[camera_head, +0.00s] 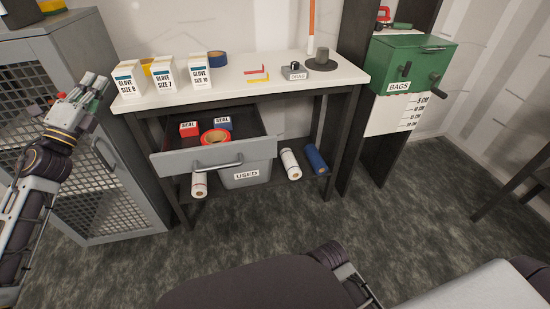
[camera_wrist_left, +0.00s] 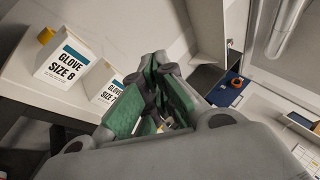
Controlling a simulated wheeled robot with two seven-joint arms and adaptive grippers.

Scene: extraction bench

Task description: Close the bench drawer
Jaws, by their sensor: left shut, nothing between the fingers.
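The bench drawer (camera_head: 255,150) is pulled out under the white-topped bench (camera_head: 240,72). Its grey front carries a bar handle (camera_head: 218,165). Inside the drawer are a red SEAL box (camera_head: 189,129), a blue SEAL box (camera_head: 222,123) and an orange-red tape roll (camera_head: 214,136). My left gripper (camera_head: 92,88) is raised to the left of the bench, beside the glove boxes and apart from the drawer. It is shut and empty; its green-padded fingers (camera_wrist_left: 160,95) show in the left wrist view. The drawer is not in that view. My right gripper is not in view.
Glove boxes (camera_head: 164,76) stand on the bench's left end. A grey mesh-door cabinet (camera_head: 110,185) stands left of the bench. A grey USED bin (camera_head: 245,175) and several rolls (camera_head: 316,158) sit on the lower shelf. The floor in front (camera_head: 220,235) is clear.

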